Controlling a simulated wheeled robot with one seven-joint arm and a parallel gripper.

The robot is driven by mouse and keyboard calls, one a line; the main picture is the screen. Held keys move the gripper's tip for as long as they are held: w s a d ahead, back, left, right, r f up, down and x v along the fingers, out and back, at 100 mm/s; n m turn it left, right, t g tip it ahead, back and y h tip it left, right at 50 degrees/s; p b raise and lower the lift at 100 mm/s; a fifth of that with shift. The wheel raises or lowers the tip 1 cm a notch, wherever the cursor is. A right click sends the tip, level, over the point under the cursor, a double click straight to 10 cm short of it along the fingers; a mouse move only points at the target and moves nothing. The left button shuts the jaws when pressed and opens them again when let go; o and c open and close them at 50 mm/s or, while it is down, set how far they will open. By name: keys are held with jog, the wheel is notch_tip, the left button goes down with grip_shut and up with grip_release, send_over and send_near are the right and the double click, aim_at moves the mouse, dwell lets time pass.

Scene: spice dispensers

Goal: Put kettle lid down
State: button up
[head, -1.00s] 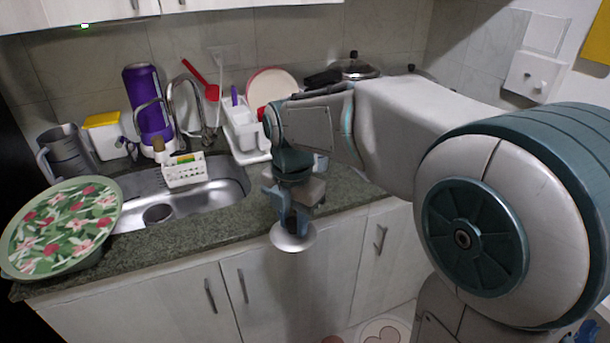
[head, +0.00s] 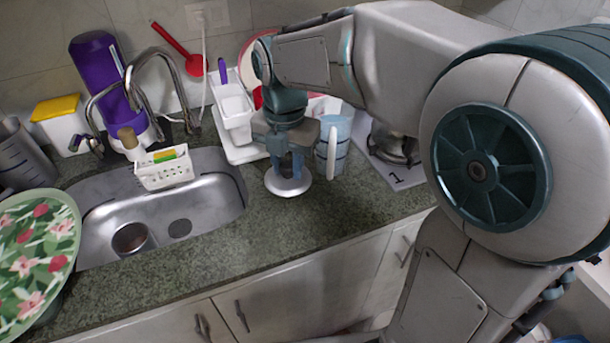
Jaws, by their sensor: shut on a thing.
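The kettle lid (head: 289,186) is a round, pale silver disc with a dark centre part. My gripper (head: 291,168) is shut on the lid's top and points down, with the lid below the fingers. The lid appears over the green speckled counter (head: 330,215), to the right of the sink. I cannot tell whether it touches the counter. A light blue patterned cup-like vessel with a white handle (head: 332,150) stands just right of the gripper; I cannot tell whether it is the kettle.
The metal sink (head: 95,215) with a white sponge caddy (head: 165,170) lies to the left. A white dish rack (head: 233,110) stands behind my gripper. A stove (head: 395,178) is to the right. The counter in front of the lid is clear.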

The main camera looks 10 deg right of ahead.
notch_tip(320, 180, down, 9)
jog(key=shift+s+d+f, duration=0.1)
dwell(0.3)
jog(key=shift+f+b, duration=0.15)
jog(key=shift+b, duration=0.15)
jog(key=o, duration=1)
jog(key=shift+c, duration=0.2)
